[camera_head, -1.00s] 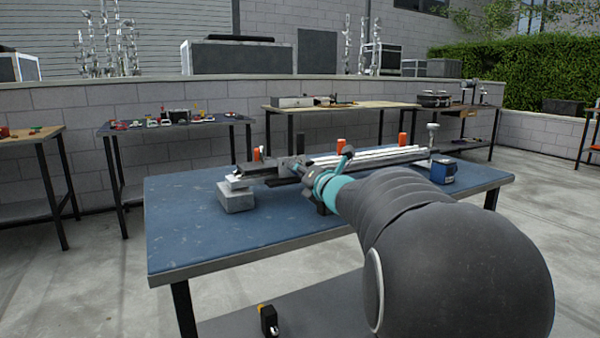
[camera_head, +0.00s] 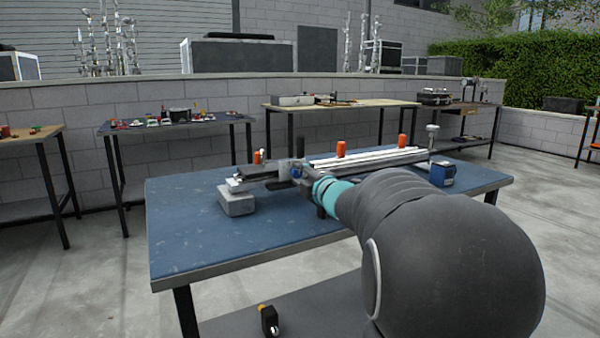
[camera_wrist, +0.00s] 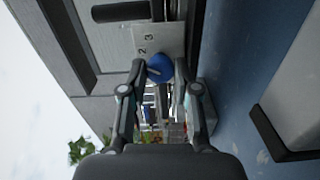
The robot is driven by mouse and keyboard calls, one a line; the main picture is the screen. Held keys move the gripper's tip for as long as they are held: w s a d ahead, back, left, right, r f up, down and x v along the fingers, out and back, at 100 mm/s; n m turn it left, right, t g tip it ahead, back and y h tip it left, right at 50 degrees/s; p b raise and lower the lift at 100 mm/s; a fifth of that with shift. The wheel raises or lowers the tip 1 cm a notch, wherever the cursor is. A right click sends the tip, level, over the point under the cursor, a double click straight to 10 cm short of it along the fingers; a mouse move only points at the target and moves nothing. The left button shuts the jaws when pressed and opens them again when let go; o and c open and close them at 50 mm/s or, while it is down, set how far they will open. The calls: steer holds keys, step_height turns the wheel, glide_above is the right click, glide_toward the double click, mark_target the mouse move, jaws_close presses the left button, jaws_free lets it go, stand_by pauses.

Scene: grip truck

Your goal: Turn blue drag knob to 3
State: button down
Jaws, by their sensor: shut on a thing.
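The blue drag knob (camera_wrist: 160,68) sits against a light metal plate (camera_wrist: 164,38) marked with numerals, of which 2 and 3 can be read. A pale pointer line on the knob slants across its face; I cannot tell exactly which numeral it points to. My gripper (camera_wrist: 161,72) is shut on the knob, one finger on each side. In the head view, my gripper (camera_head: 302,172) is at the near side of the long rail device on the blue table (camera_head: 190,250), and the knob is only a small blue spot there, partly hidden by my gripper.
The rail device (camera_head: 370,158) carries orange parts (camera_head: 341,149) and rests near a grey block (camera_head: 237,200) on the left. The table's front left is clear. Other workbenches stand along the wall.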

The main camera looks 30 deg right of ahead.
steer(key=m+p, duration=0.2)
steer(key=m, duration=0.3)
steer(key=shift+m, duration=0.3)
stand_by(0.4)
steer(key=c, duration=0.9)
jaws_free()
steer(key=shift+o, duration=0.2)
steer(key=s, duration=1.2)
steer(key=shift+d, duration=0.2)
steer(key=shift+m, duration=0.3)
